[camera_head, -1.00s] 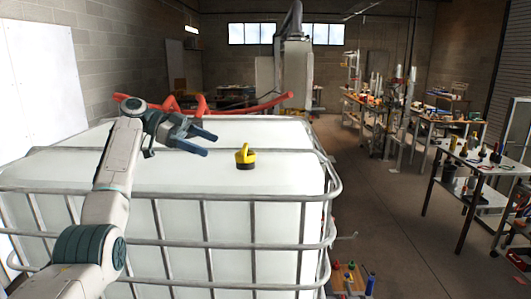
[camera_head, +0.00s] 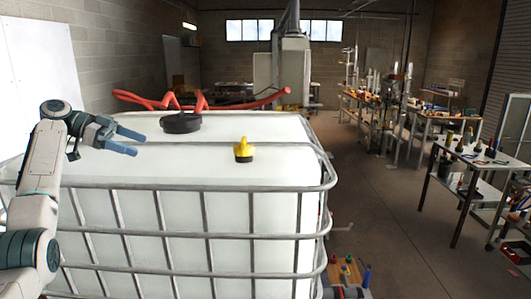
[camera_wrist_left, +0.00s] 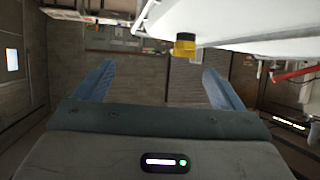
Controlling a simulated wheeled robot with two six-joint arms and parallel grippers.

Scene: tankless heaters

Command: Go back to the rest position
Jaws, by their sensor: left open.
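My left gripper (camera_head: 134,144) is open and empty in the head view. It hangs above the left part of a white caged tank (camera_head: 200,158), its fingers pointing right. In the left wrist view its two blue fingers (camera_wrist_left: 163,88) are spread wide with nothing between them. A yellow and black object (camera_head: 244,151) stands on the tank top, to the right of the gripper and apart from it. It also shows in the left wrist view (camera_wrist_left: 185,44). My right gripper is in neither view.
A black round lid (camera_head: 181,123) sits on the tank top behind the gripper. A red hose (camera_head: 240,104) runs along the tank's far side. A metal cage rail (camera_head: 200,186) rings the tank. Workbenches (camera_head: 476,162) stand at the right, with open floor (camera_head: 390,220) between.

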